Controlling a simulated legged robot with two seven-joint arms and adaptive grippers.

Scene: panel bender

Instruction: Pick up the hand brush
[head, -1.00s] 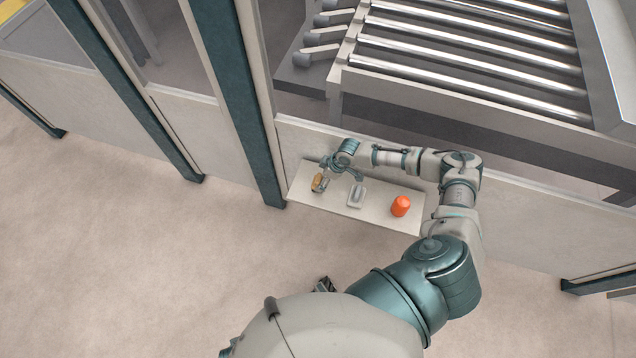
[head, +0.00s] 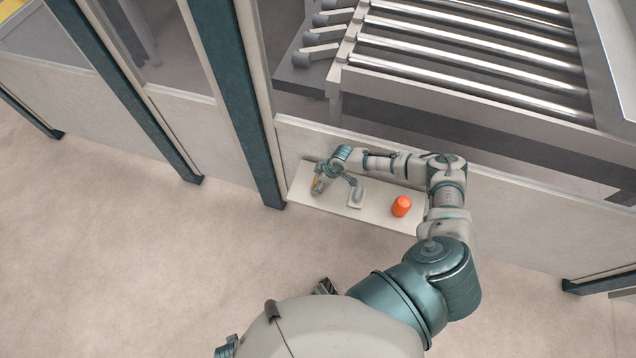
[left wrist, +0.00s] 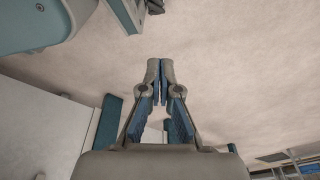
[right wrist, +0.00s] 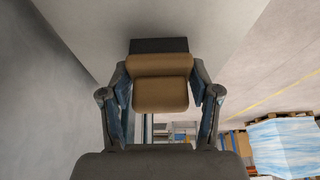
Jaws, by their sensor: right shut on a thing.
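The hand brush (right wrist: 160,88) has a tan-brown block and a dark strip at its far side in the right wrist view. My right gripper (right wrist: 160,80) has one finger at each side of the tan block and is shut on it. In the head view the brush (head: 317,185) is at the left end of a pale shelf (head: 378,216), partly hidden by the gripper. I cannot tell whether it still touches the shelf. My left gripper (left wrist: 160,72) is shut and empty, its fingertips close together over the floor.
A grey object (head: 356,197) stands on the shelf close to the right gripper, and an orange object (head: 401,206) stands further right. A panel wall with dark posts (head: 240,100) and a roller conveyor (head: 460,60) rise behind the shelf. The floor in front is clear.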

